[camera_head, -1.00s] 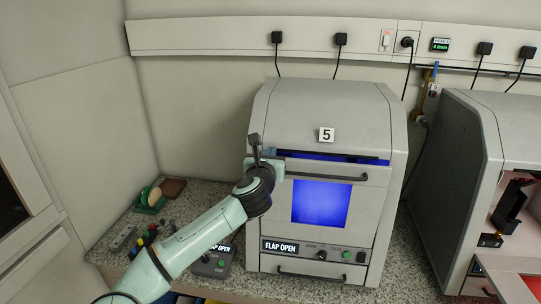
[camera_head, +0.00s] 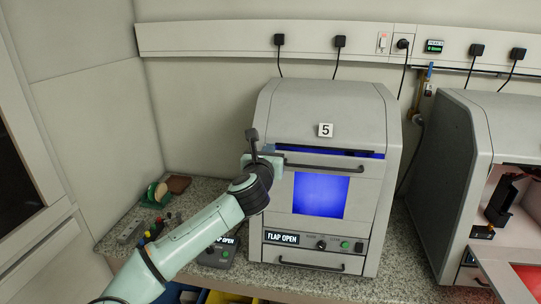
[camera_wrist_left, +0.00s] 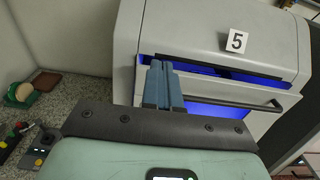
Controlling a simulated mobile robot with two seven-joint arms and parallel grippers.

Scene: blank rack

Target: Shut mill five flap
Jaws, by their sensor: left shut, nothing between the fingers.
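Mill five (camera_head: 325,105) is a grey cabinet with a "5" plate, standing on the speckled counter. Its front flap (camera_head: 365,195) has a dark bar handle and a window lit blue. A blue-lit gap shows along the flap's top edge, and the display (camera_head: 283,238) reads "FLAP OPEN". My left gripper (camera_head: 262,155) is at the flap's upper left corner. In the left wrist view its blue-grey fingers (camera_wrist_left: 162,84) are together and empty, in front of the gap and left of the handle (camera_wrist_left: 240,105). Whether they touch the flap I cannot tell. My right gripper is not in view.
A second mill (camera_head: 460,165) with its front open and red-lit stands to the right. A control box (camera_head: 218,252) sits left of mill five. A green tape holder (camera_head: 156,195) and small tools lie on the counter's left. Plugs and cords hang above.

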